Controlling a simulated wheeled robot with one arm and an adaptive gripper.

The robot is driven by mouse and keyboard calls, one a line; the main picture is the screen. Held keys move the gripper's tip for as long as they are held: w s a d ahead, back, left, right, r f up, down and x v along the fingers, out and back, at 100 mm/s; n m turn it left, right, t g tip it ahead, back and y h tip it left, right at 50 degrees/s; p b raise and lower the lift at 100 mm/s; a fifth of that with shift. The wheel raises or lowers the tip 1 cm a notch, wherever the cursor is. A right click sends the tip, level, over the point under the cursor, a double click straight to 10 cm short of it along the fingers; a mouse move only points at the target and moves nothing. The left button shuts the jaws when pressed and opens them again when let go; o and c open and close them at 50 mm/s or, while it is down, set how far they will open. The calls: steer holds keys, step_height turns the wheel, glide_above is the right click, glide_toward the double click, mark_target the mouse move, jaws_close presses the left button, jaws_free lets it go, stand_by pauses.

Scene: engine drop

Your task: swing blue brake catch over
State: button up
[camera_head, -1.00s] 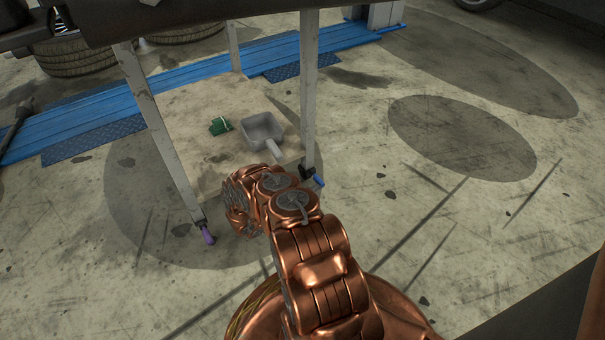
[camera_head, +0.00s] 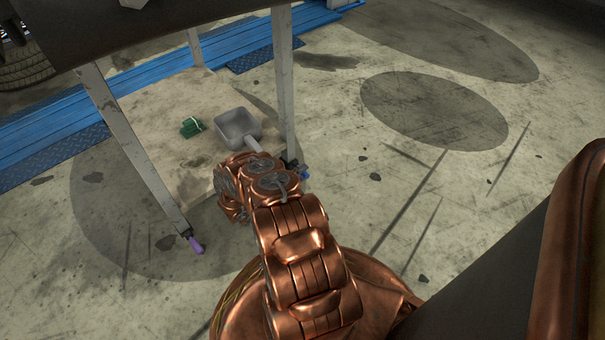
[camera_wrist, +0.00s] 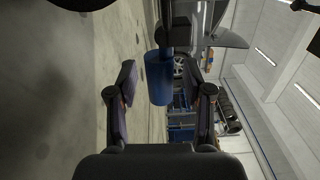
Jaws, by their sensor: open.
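The blue brake catch (camera_head: 304,174) is at the foot of the right front table leg (camera_head: 284,85), mostly hidden behind my copper arm in the head view. In the wrist view the blue catch (camera_wrist: 160,78) is a blue cylinder on a dark stem, between and just beyond the fingertips of my gripper (camera_wrist: 160,88). The gripper is open, with a finger on each side of the catch. A gap shows on both sides, so the fingers do not seem to touch it. The gripper itself is hidden in the head view.
A purple catch (camera_head: 196,246) is at the foot of the left front leg (camera_head: 135,145). A grey dustpan (camera_head: 238,127) and a green item (camera_head: 192,127) lie on the low board (camera_head: 165,112) under the table. The concrete floor to the right is clear.

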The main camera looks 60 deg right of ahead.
steer(key=shift+s+d, duration=0.1)
steer(key=shift+d, duration=0.15)
jaws_close()
stand_by(0.3)
